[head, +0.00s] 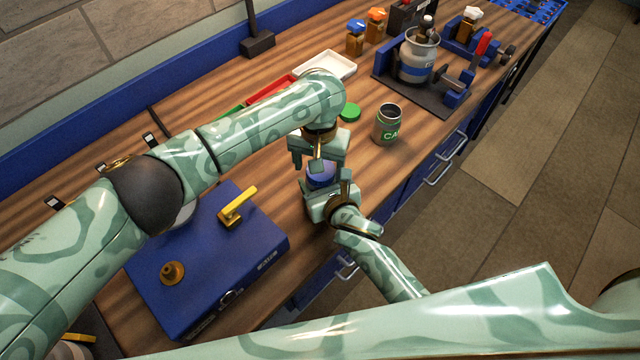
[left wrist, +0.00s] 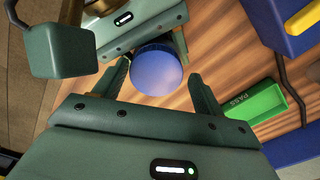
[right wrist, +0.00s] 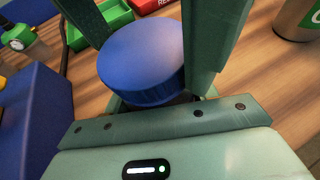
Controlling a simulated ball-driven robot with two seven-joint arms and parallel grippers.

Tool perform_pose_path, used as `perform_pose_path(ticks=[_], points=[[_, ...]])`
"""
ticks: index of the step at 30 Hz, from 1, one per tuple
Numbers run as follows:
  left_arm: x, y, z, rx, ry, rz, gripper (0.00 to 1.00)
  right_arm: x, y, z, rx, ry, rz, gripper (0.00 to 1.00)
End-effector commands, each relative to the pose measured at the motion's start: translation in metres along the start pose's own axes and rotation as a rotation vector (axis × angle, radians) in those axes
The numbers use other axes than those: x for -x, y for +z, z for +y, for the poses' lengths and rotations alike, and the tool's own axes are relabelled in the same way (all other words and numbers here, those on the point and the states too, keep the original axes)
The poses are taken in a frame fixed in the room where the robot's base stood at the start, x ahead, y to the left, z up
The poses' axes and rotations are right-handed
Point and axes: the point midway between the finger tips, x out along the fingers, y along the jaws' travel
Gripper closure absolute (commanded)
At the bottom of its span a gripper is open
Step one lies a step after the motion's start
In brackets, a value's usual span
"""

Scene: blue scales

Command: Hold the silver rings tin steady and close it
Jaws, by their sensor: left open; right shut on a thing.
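A round tin with a blue lid (head: 320,173) stands between my two grippers; its label is hidden, so I cannot read whether it is the silver rings tin. The lid's top also shows in the left wrist view (left wrist: 157,70) and the right wrist view (right wrist: 142,55). My right gripper (head: 328,192) is shut on the tin's body, with a finger on each side below the lid. My left gripper (head: 312,162) is open above the lid, its fingers apart on either side and not clearly touching. The lid sits on top; I cannot tell if it is fully seated.
A blue case (head: 235,265) lies on the left. Red (head: 272,90), white (head: 328,66) and green (left wrist: 255,103) trays lie behind.

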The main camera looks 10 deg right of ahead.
Motion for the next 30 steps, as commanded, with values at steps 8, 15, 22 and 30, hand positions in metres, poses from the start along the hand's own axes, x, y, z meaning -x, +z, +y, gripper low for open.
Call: perform_pose_path(ticks=[8, 15, 22, 30], points=[[0.012, 0.001, 0.008, -0.008, 0.017, -0.001, 0.23, 0.0, 0.0, 0.002, 0.0, 0.003, 0.001, 1.0], [0.041, 0.001, 0.005, -0.006, 0.011, -0.001, 0.23, 0.0, 0.0, 0.001, 0.0, 0.002, 0.001, 1.0], [0.045, 0.001, 0.004, -0.003, 0.009, -0.002, 0.23, 0.0, 0.0, 0.001, 0.0, 0.001, 0.0, 1.0], [0.06, 0.0, 0.003, 0.102, 0.007, 0.001, 0.24, 0.0, 0.0, 0.001, 0.0, 0.001, 0.0, 1.0]])
